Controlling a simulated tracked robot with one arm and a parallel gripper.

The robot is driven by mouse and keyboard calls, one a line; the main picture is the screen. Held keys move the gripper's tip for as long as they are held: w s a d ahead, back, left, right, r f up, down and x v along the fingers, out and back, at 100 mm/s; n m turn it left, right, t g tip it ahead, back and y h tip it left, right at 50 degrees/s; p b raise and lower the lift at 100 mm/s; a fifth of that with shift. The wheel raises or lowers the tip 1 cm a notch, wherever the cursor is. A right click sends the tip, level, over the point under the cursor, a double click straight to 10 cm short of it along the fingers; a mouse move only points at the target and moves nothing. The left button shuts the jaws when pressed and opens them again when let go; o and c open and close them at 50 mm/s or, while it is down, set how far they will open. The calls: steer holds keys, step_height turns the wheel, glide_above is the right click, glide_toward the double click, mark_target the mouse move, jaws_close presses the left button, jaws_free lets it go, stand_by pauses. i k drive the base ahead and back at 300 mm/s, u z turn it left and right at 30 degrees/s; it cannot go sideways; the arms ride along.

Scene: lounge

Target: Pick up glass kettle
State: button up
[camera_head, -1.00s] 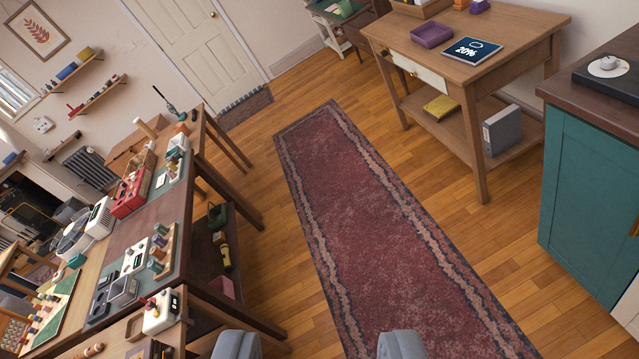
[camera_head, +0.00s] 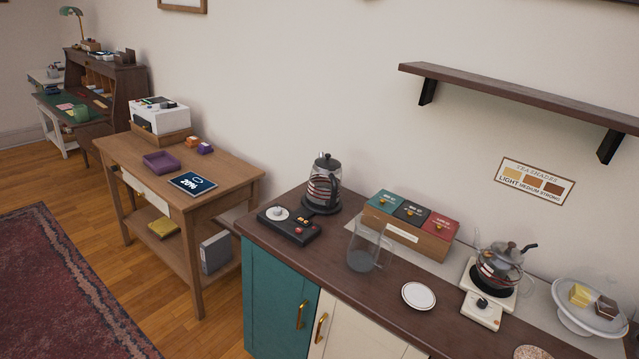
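A tall glass kettle (camera_head: 323,188) with a black lid, handle and base stands upright at the back left. A rounder glass kettle or teapot (camera_head: 497,270) with a dark lid and side handle sits on a white hot plate (camera_head: 481,309) at the right. I cannot tell which one the task means. A clear, lidless glass jug (camera_head: 366,250) stands between them. My gripper is not in view now.
A black control box (camera_head: 289,229), tea box (camera_head: 424,241), white plate (camera_head: 418,296) and cake stand (camera_head: 587,316) occupy the counter. A wall shelf (camera_head: 510,96) overhangs its back. A wooden side table (camera_head: 220,184) stands left; the rug (camera_head: 60,290) is clear.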

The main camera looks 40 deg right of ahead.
mark_target(323, 189)
steer(key=z, duration=0.15)
steer(key=i, duration=1.15)
steer(key=z, duration=0.35)
steer(key=i, duration=1.25)
steer(key=z, duration=0.1)
